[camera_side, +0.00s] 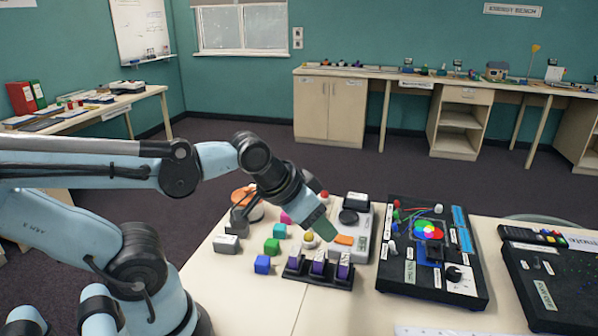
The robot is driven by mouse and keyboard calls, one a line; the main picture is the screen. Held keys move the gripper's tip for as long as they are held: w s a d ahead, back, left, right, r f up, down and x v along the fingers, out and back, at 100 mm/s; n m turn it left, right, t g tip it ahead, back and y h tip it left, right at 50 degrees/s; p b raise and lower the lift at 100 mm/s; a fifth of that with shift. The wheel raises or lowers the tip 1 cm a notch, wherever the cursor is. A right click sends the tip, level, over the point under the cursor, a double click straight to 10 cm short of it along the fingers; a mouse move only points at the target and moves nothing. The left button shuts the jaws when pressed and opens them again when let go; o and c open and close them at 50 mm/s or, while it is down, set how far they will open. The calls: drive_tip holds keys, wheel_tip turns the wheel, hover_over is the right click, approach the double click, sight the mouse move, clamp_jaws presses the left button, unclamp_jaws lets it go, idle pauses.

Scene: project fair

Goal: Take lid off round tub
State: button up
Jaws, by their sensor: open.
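A round orange thing (247,197), possibly the lidded tub, stands at the back left of the near table, partly hidden behind my arm. I cannot make out its lid edge. My gripper (319,227) points down over the middle of the table, to the right of the orange thing and apart from it. It is open, and I see nothing held in it. Its fingertips are small and hard to separate in this view.
Coloured blocks, including a green one (271,246) and a blue one (262,264), lie left of a black rack (318,276). A grey device (362,240) and a black panel (432,282) stand to the right. The table's front left is clear.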

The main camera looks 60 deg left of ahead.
drive_tip(key=o, duration=1.1)
wheel_tip(320, 180, up, 4)
drive_tip(key=n+g, duration=0.7)
drive_tip(key=n, duration=2.3)
hover_over(248, 188)
wheel_tip(248, 188, down, 6)
drive_tip(key=shift+w+f, duration=0.15)
drive_tip(key=shift+s+f, duration=0.2)
drive_tip(key=shift+f, duration=2.55)
